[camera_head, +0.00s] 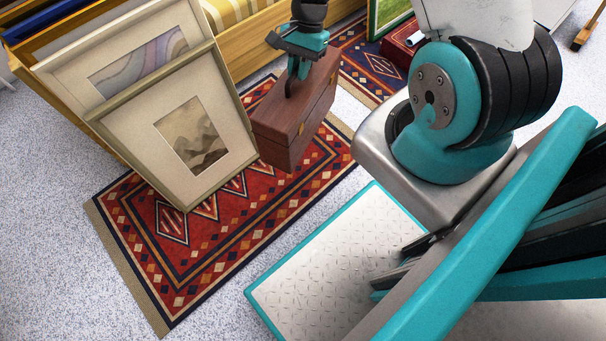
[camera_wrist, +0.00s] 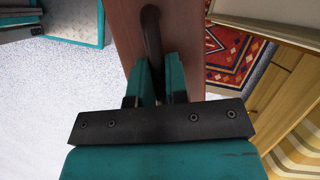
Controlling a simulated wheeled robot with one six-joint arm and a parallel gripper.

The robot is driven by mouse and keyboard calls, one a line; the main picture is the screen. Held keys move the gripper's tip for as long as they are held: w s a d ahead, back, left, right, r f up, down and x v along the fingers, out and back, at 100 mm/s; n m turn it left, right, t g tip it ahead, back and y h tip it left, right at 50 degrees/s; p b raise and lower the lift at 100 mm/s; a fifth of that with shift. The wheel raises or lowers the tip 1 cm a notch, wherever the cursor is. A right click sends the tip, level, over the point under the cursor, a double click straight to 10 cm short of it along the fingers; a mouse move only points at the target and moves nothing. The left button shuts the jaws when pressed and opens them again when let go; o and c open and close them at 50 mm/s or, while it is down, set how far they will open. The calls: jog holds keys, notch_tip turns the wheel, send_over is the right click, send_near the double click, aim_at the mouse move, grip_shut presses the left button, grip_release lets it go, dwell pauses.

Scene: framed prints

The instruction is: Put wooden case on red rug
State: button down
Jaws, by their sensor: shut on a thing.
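The wooden case (camera_head: 298,112) is reddish brown with a dark handle on top. It hangs upright from my gripper (camera_head: 298,65), which is shut on the handle. In the head view the case appears in front of the red rug (camera_head: 235,238), over its upper part; I cannot tell whether its bottom touches the rug. The rug is patterned with diamonds and has a dark border. In the wrist view my gripper's fingers (camera_wrist: 160,80) close around the handle of the case (camera_wrist: 188,20), and part of the rug (camera_wrist: 238,62) shows to the right, below the case.
Framed prints (camera_head: 185,130) lean together and stand on the rug's left part. A wooden bench with a striped cushion (camera_head: 228,10) is behind. A red box (camera_head: 398,45) sits at the upper right. The rug's near-left part is clear. Speckled floor (camera_head: 60,240) lies around.

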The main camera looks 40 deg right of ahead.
jog(key=f+m+b, duration=0.1)
jog(key=f+b, duration=0.1)
jog(key=f+m+t+b, duration=0.1)
jog(key=f+b, duration=0.1)
jog(key=f, duration=0.1)
jog(key=d+f+m+b, duration=0.1)
jog(key=f+m+b, duration=0.1)
jog(key=f, duration=0.1)
jog(key=shift+s+f+t, duration=0.1)
jog(key=shift+f+t, duration=0.05)
jog(key=shift+t, duration=0.15)
notch_tip(320, 180, down, 20)
jog(key=b, duration=0.9)
jog(key=c, duration=1.1)
grip_release()
